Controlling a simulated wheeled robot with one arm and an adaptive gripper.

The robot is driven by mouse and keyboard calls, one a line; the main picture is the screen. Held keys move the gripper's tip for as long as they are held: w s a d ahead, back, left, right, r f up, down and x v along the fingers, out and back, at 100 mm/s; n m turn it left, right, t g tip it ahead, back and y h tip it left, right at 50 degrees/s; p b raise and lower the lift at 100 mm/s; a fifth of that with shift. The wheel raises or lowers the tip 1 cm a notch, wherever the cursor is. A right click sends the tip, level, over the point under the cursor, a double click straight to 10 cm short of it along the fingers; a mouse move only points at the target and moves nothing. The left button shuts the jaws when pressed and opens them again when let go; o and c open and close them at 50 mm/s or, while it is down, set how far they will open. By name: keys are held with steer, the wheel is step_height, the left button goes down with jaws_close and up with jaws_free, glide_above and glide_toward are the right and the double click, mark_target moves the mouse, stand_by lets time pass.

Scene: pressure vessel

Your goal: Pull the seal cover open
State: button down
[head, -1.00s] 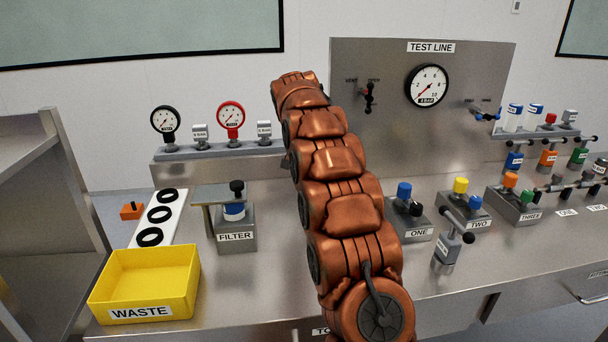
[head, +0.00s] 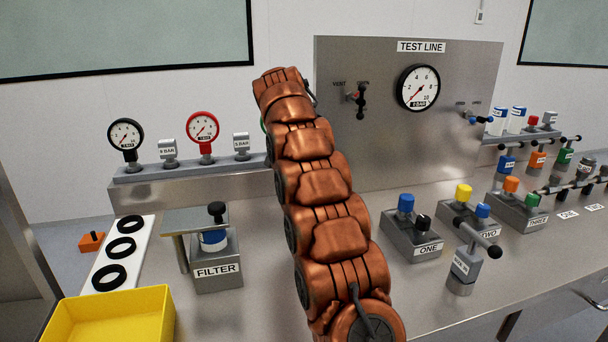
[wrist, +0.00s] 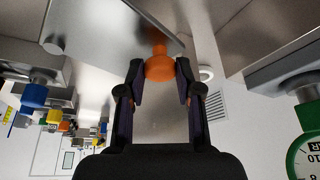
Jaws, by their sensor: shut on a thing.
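In the wrist view, my gripper (wrist: 159,74) is shut on an orange knob (wrist: 159,64), with one dark finger on each side of it. The knob stands out from a grey metal surface at the top of that view. I cannot tell from the frames whether this surface is the seal cover, or how far the cover is open. In the head view my copper-coloured arm reaches up the middle, and it hides the gripper and the knob.
A green-rimmed gauge (wrist: 305,150) is close at right in the wrist view. In the head view, the FILTER block (head: 217,262), yellow bin (head: 112,318) and black rings (head: 120,249) are left; the ONE block (head: 415,242) and TEST LINE panel (head: 340,140) are right.

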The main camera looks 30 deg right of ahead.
steer(key=shift+s+a+f, duration=0.1)
steer(key=shift+s+f, duration=0.1)
steer(key=shift+f, duration=0.05)
steer(key=c, duration=0.8)
jaws_free()
steer(key=shift+a+r, duration=0.1)
steer(key=shift+w, duration=0.1)
steer(key=shift+r, duration=0.1)
steer(key=shift+a+r, duration=0.15)
steer(key=shift+r, duration=0.15)
steer(key=shift+v, duration=0.85)
steer(key=shift+a+r, duration=0.2)
steer(key=s+a, duration=0.1)
steer(key=a, duration=0.6)
steer(key=s+a, duration=0.1)
steer(key=a, duration=0.3)
steer(key=shift+s+a, duration=0.35)
